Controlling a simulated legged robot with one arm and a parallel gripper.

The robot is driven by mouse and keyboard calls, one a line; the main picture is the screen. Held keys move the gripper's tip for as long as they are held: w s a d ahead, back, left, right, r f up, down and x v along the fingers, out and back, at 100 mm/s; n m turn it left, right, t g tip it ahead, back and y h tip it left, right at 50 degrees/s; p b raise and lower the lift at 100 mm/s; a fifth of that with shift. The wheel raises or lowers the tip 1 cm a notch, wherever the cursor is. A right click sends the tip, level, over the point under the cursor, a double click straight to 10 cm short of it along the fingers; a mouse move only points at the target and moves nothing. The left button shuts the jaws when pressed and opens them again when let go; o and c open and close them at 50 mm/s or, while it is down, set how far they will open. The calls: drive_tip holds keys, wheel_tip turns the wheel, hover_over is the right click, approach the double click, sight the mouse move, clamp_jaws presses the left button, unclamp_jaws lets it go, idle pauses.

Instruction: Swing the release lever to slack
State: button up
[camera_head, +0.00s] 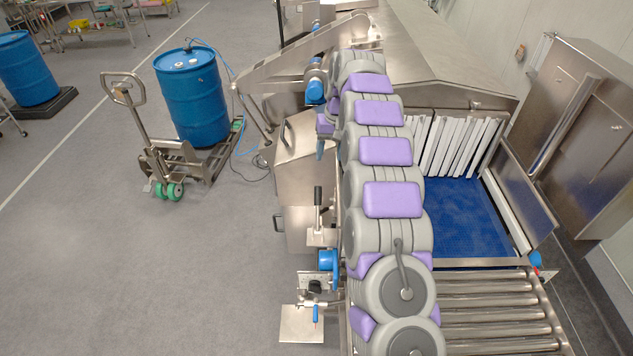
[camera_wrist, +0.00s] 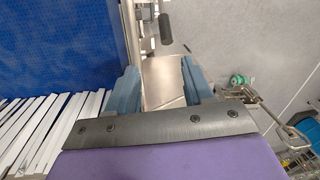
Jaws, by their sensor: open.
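A lever with a black grip (camera_head: 318,196) stands roughly upright on the steel frame at the left side of the conveyor. Its black grip (camera_wrist: 164,28) also shows near the top of the wrist view, beyond my fingertips and apart from them. My gripper (camera_head: 320,148) is at the far end of my arm, partly hidden by it, above and beyond the lever in the head view. In the wrist view my gripper (camera_wrist: 160,84) is open, with two blue-grey fingers apart and nothing between them but steel surface behind. I see no label naming the release lever.
A smaller blue-handled part (camera_head: 316,313) is on the frame nearer the front. The blue belt (camera_head: 455,220) enters the tunnel behind white strips (camera_head: 455,145). A steel cabinet (camera_head: 302,160) stands close by the gripper. A pallet truck (camera_head: 180,165) carries a blue drum (camera_head: 192,100).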

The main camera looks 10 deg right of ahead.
drive_tip(key=p, duration=0.1)
hover_over(319, 189)
drive_tip(key=f, duration=0.8)
drive_tip(key=shift+s+a+f, duration=0.15)
drive_tip(key=shift+a, duration=0.15)
drive_tip(key=f, duration=0.3)
drive_tip(key=f+p, duration=0.1)
drive_tip(key=f, duration=0.4)
drive_tip(key=shift+d+f, duration=0.25)
drive_tip(key=shift+f, duration=0.1)
drive_tip(key=shift+w+a+f, duration=0.2)
drive_tip(key=shift+a, duration=0.45)
drive_tip(key=shift+d, duration=0.8)
drive_tip(key=c, duration=0.4)
drive_tip(key=shift+a, duration=0.4)
clamp_jaws()
drive_tip(key=shift+d, duration=0.15)
